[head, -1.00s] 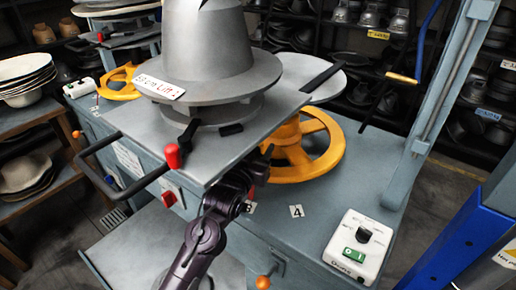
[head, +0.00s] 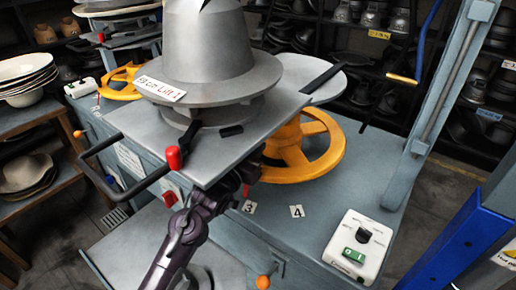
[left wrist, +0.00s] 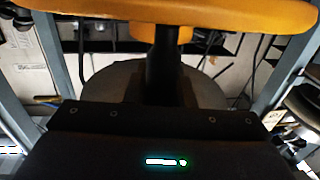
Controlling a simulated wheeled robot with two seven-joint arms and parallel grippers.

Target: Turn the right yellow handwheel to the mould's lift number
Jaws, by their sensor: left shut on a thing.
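The right yellow handwheel (head: 322,150) lies flat on the blue-grey bench, partly hidden under a grey plate. Number cards 3 (head: 249,207) and 4 (head: 297,211) show on the bench in front of it. A grey hat mould (head: 208,55) stands above the plate; its tag (head: 161,88) appears to read "Lift 1". My left gripper (head: 245,172) is at the wheel's near left side, its fingers hidden under the plate edge. The wheel's yellow rim (left wrist: 180,12) crosses the top of the left wrist view, with a dark upright piece below it. My right gripper is out of view.
The plate (head: 225,150) has a black bar handle and a red-knobbed lever (head: 173,158) close above my left arm. A white control box (head: 357,246) stands at the bench's front right. Another yellow handwheel (head: 122,82) is at the back left.

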